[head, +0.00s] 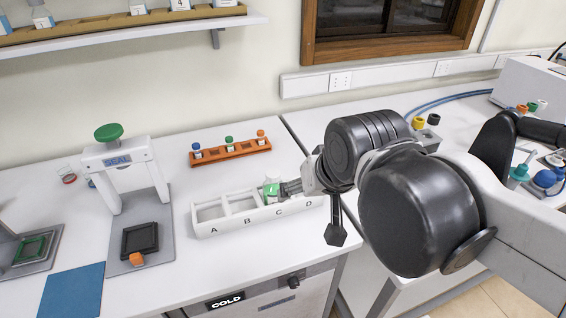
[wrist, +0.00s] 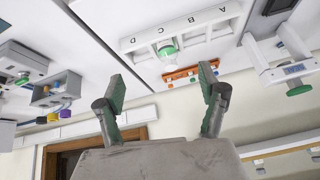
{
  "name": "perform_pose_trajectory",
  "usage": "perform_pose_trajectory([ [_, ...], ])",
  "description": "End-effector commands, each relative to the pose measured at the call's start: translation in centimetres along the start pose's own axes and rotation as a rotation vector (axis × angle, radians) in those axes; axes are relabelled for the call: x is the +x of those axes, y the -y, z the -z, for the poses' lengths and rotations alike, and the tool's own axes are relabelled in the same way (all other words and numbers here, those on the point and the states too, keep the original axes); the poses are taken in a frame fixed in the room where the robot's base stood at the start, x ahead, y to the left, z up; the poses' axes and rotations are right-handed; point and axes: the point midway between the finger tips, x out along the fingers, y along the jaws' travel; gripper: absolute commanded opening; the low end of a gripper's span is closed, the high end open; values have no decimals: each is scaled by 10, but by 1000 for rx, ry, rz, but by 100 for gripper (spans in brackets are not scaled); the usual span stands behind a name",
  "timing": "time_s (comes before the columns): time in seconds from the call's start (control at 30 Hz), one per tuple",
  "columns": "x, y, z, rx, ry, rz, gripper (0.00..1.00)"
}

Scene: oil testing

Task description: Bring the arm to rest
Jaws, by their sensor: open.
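My gripper (head: 284,189) is at the white tray marked A, B, C and D (head: 206,232) in the head view. It looks close to a small vessel with a green top (head: 271,188), which stands in the tray's right half; its exact compartment is partly hidden. In the wrist view, the two fingers of my gripper (wrist: 163,83) are spread wide with nothing between them. The green-topped vessel (wrist: 167,49) shows beyond the fingertips, apart from them, in the tray (wrist: 140,41).
An orange rack with several small capped bottles (head: 230,152) stands behind the tray. A white press marked SEAL (head: 125,165) stands to the left, with a blue mat (head: 72,291) in front. A wall shelf (head: 130,30) hangs above.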

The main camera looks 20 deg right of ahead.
Motion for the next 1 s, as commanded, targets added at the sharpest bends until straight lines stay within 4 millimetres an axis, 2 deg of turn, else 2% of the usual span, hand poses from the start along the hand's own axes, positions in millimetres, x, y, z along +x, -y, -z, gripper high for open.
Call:
perform_pose_trajectory([
  [0.03,-1,-1,-7,-44,-14,2,72],
  [0.2,-3,-3,-16,-147,-44,4,72],
  [0.63,0,-3,-19,-162,-48,4,72],
  [0.77,13,-4,-27,-161,-48,4,72],
  [1.0,50,-8,-51,-161,-48,4,72],
])
